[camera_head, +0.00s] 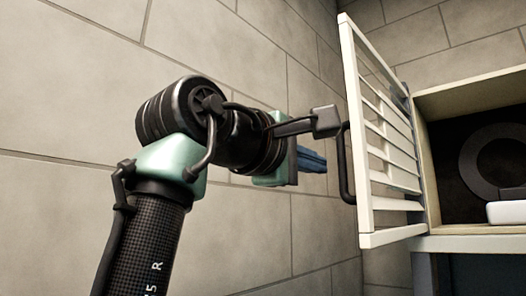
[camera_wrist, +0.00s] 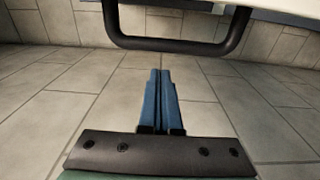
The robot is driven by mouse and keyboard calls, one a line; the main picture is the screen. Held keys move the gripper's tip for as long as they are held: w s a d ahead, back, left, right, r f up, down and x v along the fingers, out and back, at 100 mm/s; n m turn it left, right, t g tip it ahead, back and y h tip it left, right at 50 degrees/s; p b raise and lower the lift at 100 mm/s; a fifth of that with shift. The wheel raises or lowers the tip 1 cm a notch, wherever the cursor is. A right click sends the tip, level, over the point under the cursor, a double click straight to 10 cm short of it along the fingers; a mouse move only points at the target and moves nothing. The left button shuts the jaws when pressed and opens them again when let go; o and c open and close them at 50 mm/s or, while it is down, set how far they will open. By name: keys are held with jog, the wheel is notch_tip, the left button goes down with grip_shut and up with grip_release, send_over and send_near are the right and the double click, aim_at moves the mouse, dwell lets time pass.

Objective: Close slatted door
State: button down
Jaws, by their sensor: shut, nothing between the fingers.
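The white slatted door (camera_head: 366,130) stands open at the left side of a cabinet opening in the head view. It has a dark bar handle (camera_head: 347,163) on its outer face. My gripper (camera_head: 325,161) has blue fingers, shut and empty, pointing at the door just left of the handle. In the wrist view the shut fingers (camera_wrist: 160,75) point forward, and the handle (camera_wrist: 178,46) crosses the top of the picture ahead of them, apart from the fingertips. A pale strip of the door shows above the handle.
The cabinet (camera_head: 430,175) is open at the right and holds a dark round thing (camera_head: 480,160) and a white object (camera_head: 507,212). A grey tiled wall (camera_head: 75,110) fills the left and back. The space left of the door is clear apart from my arm.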

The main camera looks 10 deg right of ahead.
aim_at(381, 145)
jog(key=s, duration=0.4)
jog(key=shift+d, duration=0.1)
dwell(0.4)
